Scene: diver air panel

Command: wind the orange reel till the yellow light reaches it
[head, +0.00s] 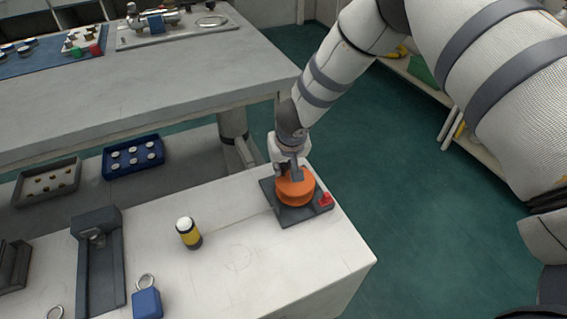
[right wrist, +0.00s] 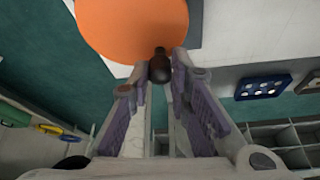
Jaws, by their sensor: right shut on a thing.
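The orange reel (head: 295,188) sits on a dark base plate (head: 290,215) near the right end of the white bench. It also shows in the right wrist view (right wrist: 130,25). My right gripper (head: 289,168) comes down at the reel's far side. In the right wrist view its fingers are closed on the reel's dark handle knob (right wrist: 160,68). The yellow light (head: 189,233), a yellow and black cylinder with a white top, is on the bench left of the reel, clearly apart from it. A faint thin line runs between them. My left gripper is not in view.
A red piece (head: 325,199) is on the base plate's right corner. Left of the light are a grey bracket (head: 98,265) and a blue block with a ring (head: 147,303). The bench between light and reel is clear. A grey table (head: 150,85) stands behind.

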